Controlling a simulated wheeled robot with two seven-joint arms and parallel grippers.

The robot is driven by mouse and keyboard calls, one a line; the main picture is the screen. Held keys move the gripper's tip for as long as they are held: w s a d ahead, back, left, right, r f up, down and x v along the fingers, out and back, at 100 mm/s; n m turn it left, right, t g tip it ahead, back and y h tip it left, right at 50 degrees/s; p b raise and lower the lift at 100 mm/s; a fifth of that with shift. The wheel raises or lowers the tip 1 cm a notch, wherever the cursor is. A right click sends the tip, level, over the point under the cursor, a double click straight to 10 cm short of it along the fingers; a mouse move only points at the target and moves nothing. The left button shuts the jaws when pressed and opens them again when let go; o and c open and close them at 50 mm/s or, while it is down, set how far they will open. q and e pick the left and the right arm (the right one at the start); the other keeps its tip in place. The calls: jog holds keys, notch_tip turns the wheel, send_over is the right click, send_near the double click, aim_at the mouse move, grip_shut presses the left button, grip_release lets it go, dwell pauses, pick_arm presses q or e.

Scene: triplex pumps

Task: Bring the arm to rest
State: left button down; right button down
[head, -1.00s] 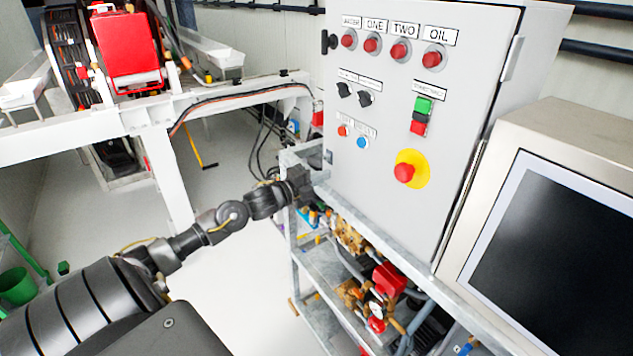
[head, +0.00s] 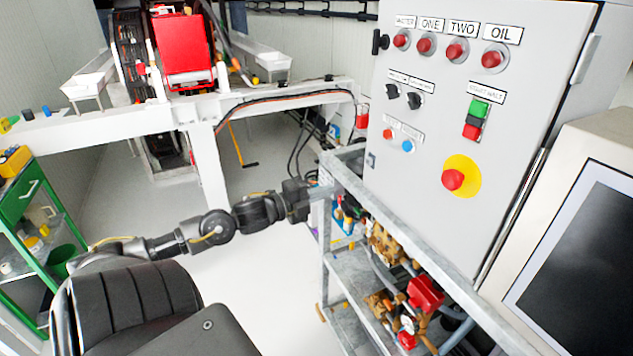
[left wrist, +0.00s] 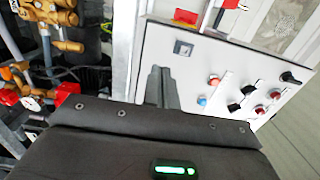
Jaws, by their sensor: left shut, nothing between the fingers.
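My left arm comes in from the left in the head view and reaches toward the grey control cabinet (head: 440,130). My left gripper (head: 318,192) is beside the upper left corner of the metal rack, in front of and below the cabinet's lower left edge. Its fingers also show in the left wrist view (left wrist: 161,88), shut together with nothing between them. I cannot tell whether the fingertips touch the rack or cabinet. The right gripper is not in view.
The metal rack (head: 335,265) holds brass pumps and a red part (head: 425,292). A monitor (head: 575,250) stands at the right. A white frame (head: 210,170) with a red machine (head: 187,50) is behind. A green cart (head: 30,220) is at the left. Floor between is clear.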

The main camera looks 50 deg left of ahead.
pick_arm(q)
jog(key=shift+v, duration=1)
jog(key=shift+a, duration=0.1)
